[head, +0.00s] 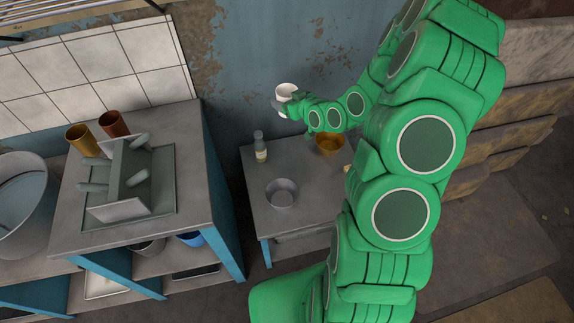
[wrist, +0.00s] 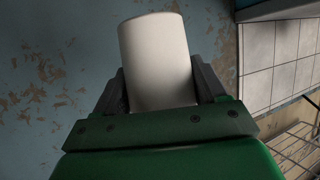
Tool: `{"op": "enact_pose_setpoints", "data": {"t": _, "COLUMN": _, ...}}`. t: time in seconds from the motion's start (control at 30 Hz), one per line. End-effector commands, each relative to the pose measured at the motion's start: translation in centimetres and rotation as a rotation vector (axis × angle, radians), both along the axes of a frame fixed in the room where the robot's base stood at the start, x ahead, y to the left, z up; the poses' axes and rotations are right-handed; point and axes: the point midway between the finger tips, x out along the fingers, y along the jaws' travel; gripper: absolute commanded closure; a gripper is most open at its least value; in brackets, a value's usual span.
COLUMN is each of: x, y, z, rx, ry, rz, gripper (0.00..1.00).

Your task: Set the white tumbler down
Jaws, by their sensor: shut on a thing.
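The white tumbler (head: 287,91) is in my gripper (head: 281,104), in front of the worn blue wall and above the back of the small grey table (head: 300,216). In the wrist view the tumbler (wrist: 156,62) stands between the two dark fingers of my gripper (wrist: 160,88), which are shut on its sides. It looks slightly tilted there. My green arm covers the right part of the small table.
The small table holds a glass bottle (head: 260,147), a metal bowl (head: 281,193) and an amber bowl (head: 330,144). Bare tabletop shows between them. A taller counter (head: 190,141) at left carries a grey rack (head: 128,180) and two brownish cups (head: 82,140). Stone-like steps are at right.

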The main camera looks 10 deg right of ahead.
Motion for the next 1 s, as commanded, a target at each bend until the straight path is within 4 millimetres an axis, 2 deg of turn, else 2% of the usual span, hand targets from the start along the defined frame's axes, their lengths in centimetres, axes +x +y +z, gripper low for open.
{"op": "enact_pose_setpoints", "data": {"t": 0.1, "x": 0.0, "y": 0.0, "z": -2.3, "rx": 0.003, "ry": 0.004, "rz": -0.001, "gripper": 0.6}}
{"op": "enact_pose_setpoints", "data": {"t": 1.0, "x": 0.0, "y": 0.0, "z": -17.2, "rx": 0.0, "ry": 0.002, "rz": 0.0, "gripper": 0.6}}
